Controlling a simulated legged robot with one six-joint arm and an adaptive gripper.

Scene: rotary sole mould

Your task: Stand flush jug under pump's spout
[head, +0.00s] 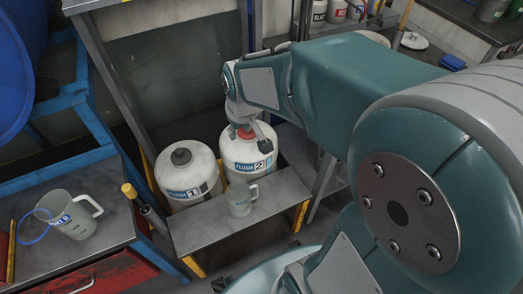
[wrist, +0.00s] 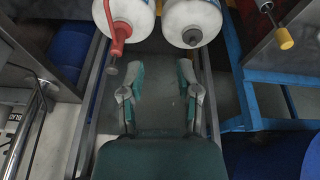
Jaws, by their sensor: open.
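A small grey translucent jug (head: 239,201) stands upright on a low metal bench in front of two white drums. The drum labelled FLUSH 2 (head: 247,160) carries a red pump (head: 243,133), partly hidden by my gripper. In the wrist view the red pump (wrist: 119,30) shows with its thin spout (wrist: 112,68). The FLUSH 1 drum (head: 188,175) has a dark cap (head: 181,156). My gripper (wrist: 160,72) is open with nothing between its fingers; in the head view it hangs over the FLUSH 2 drum. The small jug is not visible in the wrist view.
A larger handled jug (head: 72,214) with a blue ring stands on the left workbench (head: 105,245). A yellow-tipped lever (head: 129,191) rises between that workbench and the low bench (head: 195,232). Blue framing is at left. The low bench is clear around the small jug.

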